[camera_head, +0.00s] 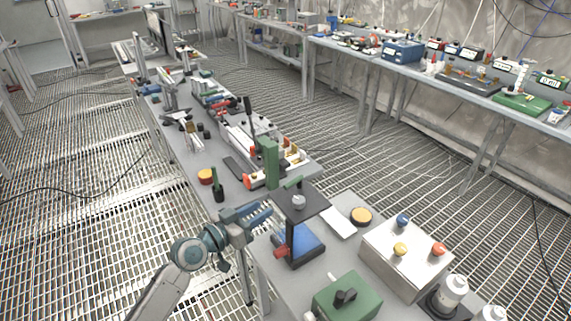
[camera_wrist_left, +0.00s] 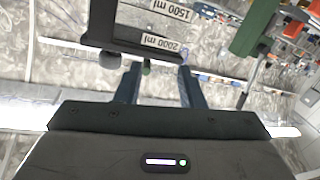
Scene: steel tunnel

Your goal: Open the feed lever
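My left gripper (camera_head: 260,214) is beside the left edge of a stand with a dark top plate (camera_head: 312,205). A grey round knob (camera_head: 298,201) and a short green bar (camera_head: 292,183) show at that plate; I cannot tell which part is the feed lever. In the left wrist view, the gripper's two blue fingers (camera_wrist_left: 160,85) stand apart with nothing clearly held. Beyond them are a dark bar (camera_wrist_left: 135,42), a grey round knob (camera_wrist_left: 110,61) and a small green tip (camera_wrist_left: 146,70). My right gripper is in neither view.
Under the plate are a blue block (camera_head: 308,243) and a red knob (camera_head: 281,251). A green post (camera_head: 267,160) stands behind. To the right are a metal box (camera_head: 405,262) with coloured buttons and a green box (camera_head: 346,300).

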